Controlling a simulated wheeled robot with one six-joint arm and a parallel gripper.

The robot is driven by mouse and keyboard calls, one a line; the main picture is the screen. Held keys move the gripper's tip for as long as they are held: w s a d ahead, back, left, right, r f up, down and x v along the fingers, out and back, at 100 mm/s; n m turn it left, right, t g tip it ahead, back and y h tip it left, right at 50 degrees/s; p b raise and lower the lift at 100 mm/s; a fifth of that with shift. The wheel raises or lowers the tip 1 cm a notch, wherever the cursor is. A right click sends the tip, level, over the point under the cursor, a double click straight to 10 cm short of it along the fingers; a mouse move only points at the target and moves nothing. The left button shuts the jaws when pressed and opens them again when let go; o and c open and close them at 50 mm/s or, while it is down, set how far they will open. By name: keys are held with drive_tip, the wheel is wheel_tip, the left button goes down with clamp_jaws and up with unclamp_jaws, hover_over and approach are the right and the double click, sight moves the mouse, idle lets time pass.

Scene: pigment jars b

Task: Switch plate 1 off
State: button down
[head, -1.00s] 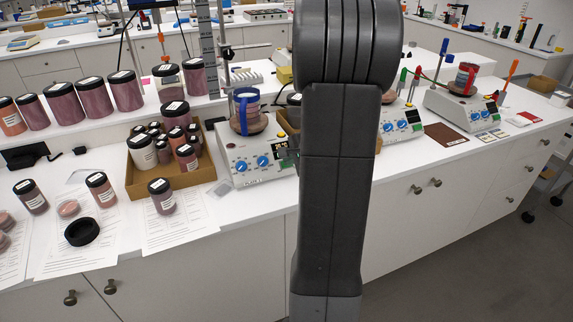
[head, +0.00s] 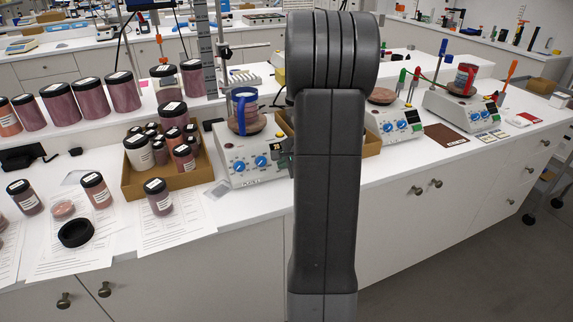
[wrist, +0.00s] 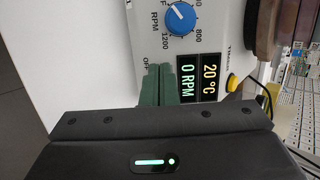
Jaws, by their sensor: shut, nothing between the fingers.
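Plate 1 (head: 234,181), a white hotplate stirrer with two blue knobs and a small display, stands on the bench just left of my arm. A blue-banded vessel (head: 243,112) is on top of it. In the wrist view, its panel shows a blue RPM knob (wrist: 181,18), a display reading 0 RPM (wrist: 187,78) and one reading 20 °C (wrist: 210,76). My gripper (wrist: 158,68) is shut and empty, its green fingertips at the panel beside the OFF mark. I cannot tell whether they touch it. No power switch can be made out there.
A cardboard tray (head: 178,182) of jars stands left of the plate. A yellow knob (wrist: 232,83) sits right of the displays. Two more hotplates stand to the right, the nearer one (head: 400,128) partly behind my arm. Loose jars and papers lie at left.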

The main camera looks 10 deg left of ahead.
drive_tip(key=shift+w+a+f, duration=0.1)
drive_tip(key=shift+f, duration=0.05)
drive_tip(key=shift+w+a+f, duration=0.1)
drive_tip(key=shift+w+f, duration=0.05)
drive_tip(key=v, duration=1.7)
drive_tip(key=shift+s+r, duration=0.3)
drive_tip(key=shift+s, duration=0.15)
drive_tip(key=shift+a, duration=0.1)
drive_tip(key=x, duration=1.4)
drive_tip(key=shift+w+f, duration=0.1)
drive_tip(key=shift+f, duration=0.15)
drive_tip(key=shift+w+a+f, duration=0.35)
drive_tip(key=shift+w+f, duration=0.1)
drive_tip(key=shift+w, duration=0.05)
